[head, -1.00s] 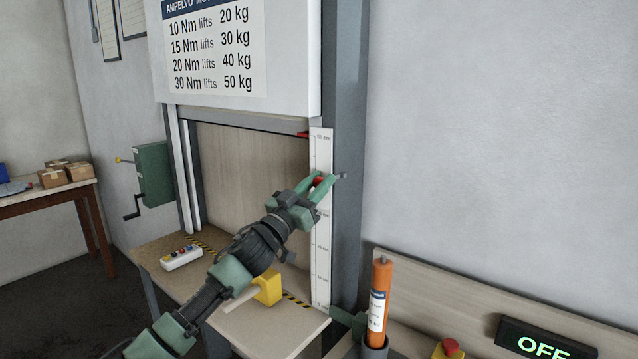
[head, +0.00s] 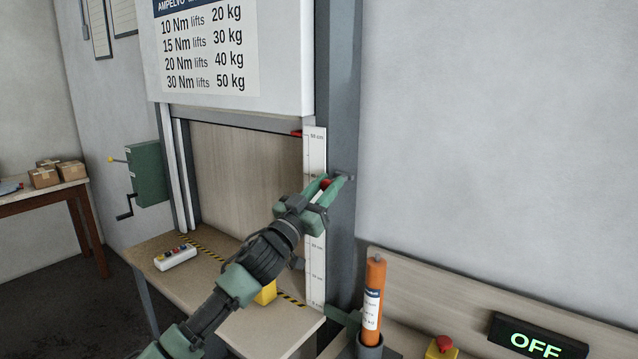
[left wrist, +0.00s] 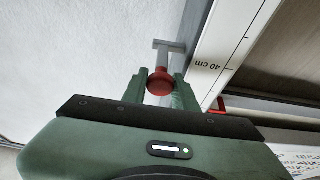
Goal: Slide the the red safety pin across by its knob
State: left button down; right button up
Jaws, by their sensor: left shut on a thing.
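The red safety pin's round knob (head: 326,184) shows beside the white height scale on the grey post. In the left wrist view the knob (left wrist: 160,82) sits between the two green fingers, with a grey shaft and short crossbar beyond it. My left gripper (head: 335,183) is shut on the knob, its fingertips reaching over the scale to the post. The fingers partly hide the pin in the head view. My right gripper is not in view.
The white scale (head: 315,150) and grey post (head: 342,120) stand close beside the gripper. A red pointer (head: 297,133) is above it. An orange cylinder (head: 374,290) stands below right. A white button box (head: 175,257) lies on the bench. An OFF display (head: 538,340) is lower right.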

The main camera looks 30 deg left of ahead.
pick_arm(q)
jog(key=shift+d+f, duration=0.1)
jog(key=shift+d, duration=0.05)
jog(key=c, duration=1.2)
grip_release()
jog(key=shift+o, duration=0.4)
jog(key=shift+s+d, duration=0.1)
jog(key=shift+d, duration=0.05)
jog(key=shift+s+f, duration=0.1)
jog(key=shift+s, duration=0.1)
jog(key=b+v, duration=0.3)
jog(key=v, duration=0.4)
jog(key=shift+s, duration=0.15)
